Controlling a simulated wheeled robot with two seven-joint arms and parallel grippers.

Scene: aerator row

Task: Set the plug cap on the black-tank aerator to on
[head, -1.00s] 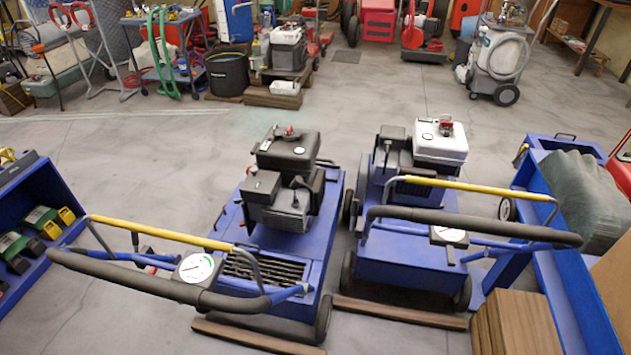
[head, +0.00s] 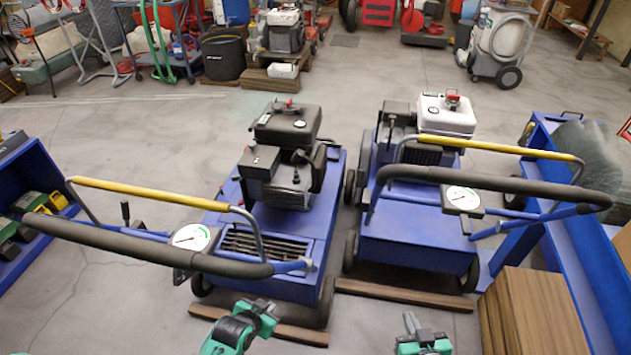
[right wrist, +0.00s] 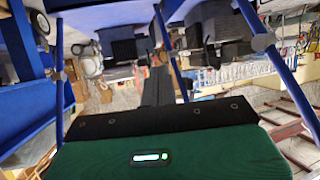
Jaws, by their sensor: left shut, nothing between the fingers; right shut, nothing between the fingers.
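The black-tank aerator (head: 275,230) stands left of centre in the head view, a blue machine with a black engine and black tank (head: 287,122). A small dark plug cap with its lead (head: 299,160) seems to show on the engine's front side; its setting is too small to tell. My left gripper (head: 262,308) is low in the head view, in front of this aerator, shut and empty. My right gripper (head: 412,322) is low, right of centre, shut and empty, apart from both machines. In the right wrist view its dark fingers (right wrist: 156,86) point toward the machines.
A white-tank aerator (head: 415,230) stands close on the right. Yellow-topped bars (head: 150,193) and black handles (head: 150,248) cross in front of the engines. Wooden planks (head: 405,295) lie by the wheels. A blue shelf (head: 30,205) is left, a wooden box (head: 535,315) right.

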